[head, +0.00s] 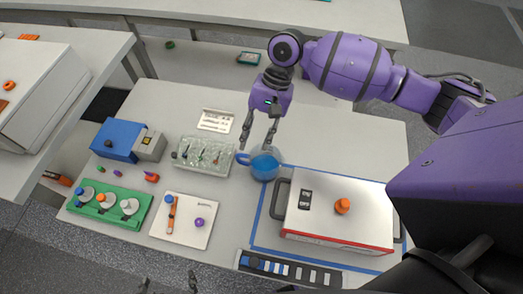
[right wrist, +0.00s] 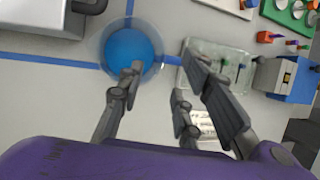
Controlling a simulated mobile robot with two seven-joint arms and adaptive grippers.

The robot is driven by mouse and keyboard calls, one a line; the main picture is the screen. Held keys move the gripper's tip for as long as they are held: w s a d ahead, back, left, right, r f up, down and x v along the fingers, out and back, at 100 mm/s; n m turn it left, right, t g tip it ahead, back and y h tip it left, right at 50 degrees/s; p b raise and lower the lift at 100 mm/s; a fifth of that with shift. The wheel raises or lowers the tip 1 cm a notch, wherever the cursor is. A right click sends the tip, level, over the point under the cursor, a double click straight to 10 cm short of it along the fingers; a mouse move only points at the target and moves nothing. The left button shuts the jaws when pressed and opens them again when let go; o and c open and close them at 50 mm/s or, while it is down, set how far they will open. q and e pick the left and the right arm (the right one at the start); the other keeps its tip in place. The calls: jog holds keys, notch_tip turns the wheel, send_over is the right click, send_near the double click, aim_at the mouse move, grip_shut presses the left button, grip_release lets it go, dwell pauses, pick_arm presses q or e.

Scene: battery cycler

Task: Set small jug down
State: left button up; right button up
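The small jug (head: 264,163) is clear with blue liquid in it and looks upright on the table, just left of the big white box. Its handle (head: 241,158) points left. In the right wrist view the jug (right wrist: 128,49) is at the upper left. My right gripper (head: 257,144) is open above the jug's handle side, its fingers well apart. In the right wrist view one fingertip of this gripper (right wrist: 162,58) overlaps the jug's rim; contact cannot be told. Two dark fingertips of my left gripper (head: 168,283) show apart at the bottom edge.
The white box (head: 330,228) with an orange knob stands right of the jug inside blue tape. A clear rack (head: 202,155) stands close left of the jug. A blue device (head: 118,138), a green tray (head: 108,224) and a white board (head: 184,236) lie further left.

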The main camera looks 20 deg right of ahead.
aim_at(253, 159)
jog(key=x, duration=0.5)
jog(key=s+x, duration=0.1)
jog(key=x, duration=0.1)
jog(key=shift+d+f, duration=0.2)
grip_shut()
